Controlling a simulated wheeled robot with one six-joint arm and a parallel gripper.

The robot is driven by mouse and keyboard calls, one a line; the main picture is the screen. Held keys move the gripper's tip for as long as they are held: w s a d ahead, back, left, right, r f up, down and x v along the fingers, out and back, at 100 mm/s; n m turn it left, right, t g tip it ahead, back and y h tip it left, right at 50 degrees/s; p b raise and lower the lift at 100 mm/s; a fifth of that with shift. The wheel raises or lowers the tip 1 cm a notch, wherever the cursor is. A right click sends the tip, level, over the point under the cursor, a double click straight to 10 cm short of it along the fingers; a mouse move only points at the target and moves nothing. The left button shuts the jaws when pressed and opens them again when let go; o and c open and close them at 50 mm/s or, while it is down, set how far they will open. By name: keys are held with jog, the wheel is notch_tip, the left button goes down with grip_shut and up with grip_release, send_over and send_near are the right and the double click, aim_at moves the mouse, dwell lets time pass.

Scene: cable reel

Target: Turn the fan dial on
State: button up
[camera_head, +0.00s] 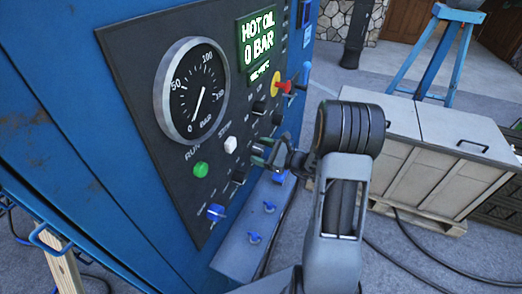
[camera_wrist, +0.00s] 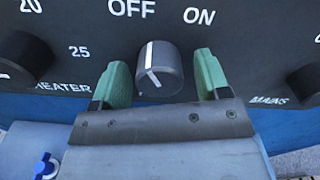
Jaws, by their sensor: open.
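A dark grey round dial (camera_wrist: 159,68) with a white pointer line sits on the black panel (camera_wrist: 246,60) in the wrist view, under the words OFF and ON. Its line points upward, nearer OFF than ON. My gripper (camera_wrist: 162,74) is open, with one green fingertip on each side of the dial. A gap shows at the right finger; the left fingertip is close to the dial, and contact there is unclear. The dial's own name label is hidden by the gripper. In the head view my gripper (camera_head: 264,152) is at the panel's lower right, and its fingers obscure the dial.
Other black knobs stand left (camera_wrist: 22,58) and right (camera_wrist: 305,80) of the fingers, by the HEATER and MAINS labels. A gauge (camera_head: 191,90), a green button (camera_head: 201,169) and a red-yellow switch (camera_head: 281,85) are on the panel. A grey ledge with blue valves (camera_head: 255,238) lies below.

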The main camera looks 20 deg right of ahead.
jog(key=shift+w, duration=0.1)
jog(key=shift+c, duration=0.2)
jog(key=c, duration=0.9)
jog(key=m+p, duration=0.4)
jog(key=m, duration=0.1)
jog(key=shift+r+m, duration=0.15)
jog(key=shift+m, duration=0.15)
jog(key=m+p, duration=0.2)
jog(key=m, duration=0.1)
jog(key=shift+a, duration=0.1)
jog(key=shift+m+p, duration=0.85)
jog(key=shift+m, duration=0.95)
